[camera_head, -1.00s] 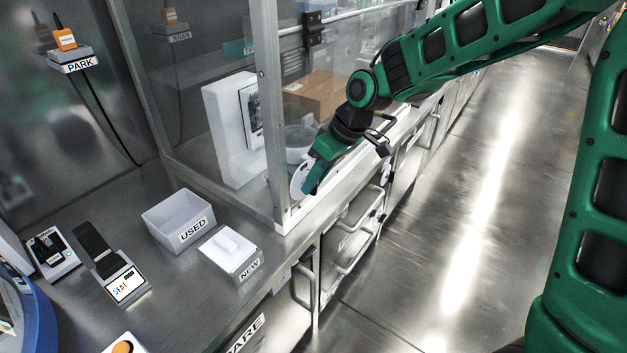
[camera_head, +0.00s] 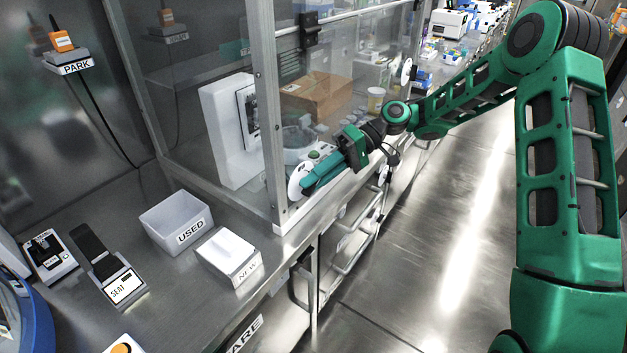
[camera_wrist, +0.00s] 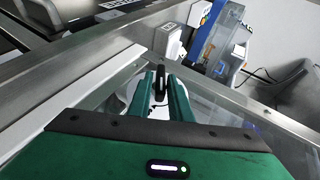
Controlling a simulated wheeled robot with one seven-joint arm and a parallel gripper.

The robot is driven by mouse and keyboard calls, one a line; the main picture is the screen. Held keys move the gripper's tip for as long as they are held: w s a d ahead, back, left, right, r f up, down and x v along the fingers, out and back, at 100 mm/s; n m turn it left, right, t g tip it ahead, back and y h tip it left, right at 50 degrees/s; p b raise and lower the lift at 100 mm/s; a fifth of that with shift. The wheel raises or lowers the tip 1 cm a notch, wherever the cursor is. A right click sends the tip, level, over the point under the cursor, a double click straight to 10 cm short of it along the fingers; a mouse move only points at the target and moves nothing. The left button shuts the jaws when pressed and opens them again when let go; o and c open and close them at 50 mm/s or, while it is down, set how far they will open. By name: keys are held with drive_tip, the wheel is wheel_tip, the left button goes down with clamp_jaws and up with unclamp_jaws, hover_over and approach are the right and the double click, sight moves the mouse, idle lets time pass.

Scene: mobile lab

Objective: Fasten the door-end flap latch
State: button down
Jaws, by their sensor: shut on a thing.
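The near-end flap latch shows as a white round plate (camera_head: 295,180) at the near corner of the glass enclosure, beside the metal corner post. My gripper (camera_head: 304,189) reaches it from the right, lying nearly flat along the white sill. In the wrist view, my gripper's two green fingers (camera_wrist: 161,76) are closed on a black latch lever (camera_wrist: 160,88), with part of the white plate behind them. The fingers hide much of the lever, so whether the latch is fastened cannot be told. Another white round plate (camera_head: 405,72) shows farther along the enclosure.
The glass enclosure holds a white device (camera_head: 222,130) and a cardboard box (camera_head: 316,97). A USED bin (camera_head: 170,215) and a white NEW box (camera_head: 228,250) stand on the near bench. Cabinet handles (camera_head: 370,215) stick out below the sill. The aisle floor at right is clear.

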drive_tip(key=g+y, duration=0.1)
drive_tip(key=m+y, duration=0.1)
drive_tip(key=f+g+y, duration=0.1)
drive_tip(key=y, duration=0.1)
drive_tip(key=shift+w+d+m+g, duration=0.2)
drive_tip(key=shift+w+m+g, duration=0.1)
drive_tip(key=shift+m, duration=0.1)
drive_tip(key=shift+s, duration=0.1)
idle(0.4)
drive_tip(key=c, duration=1.8)
unclamp_jaws()
drive_tip(key=shift+a, duration=0.1)
drive_tip(key=v, duration=1.1)
drive_tip(key=shift+f, duration=0.2)
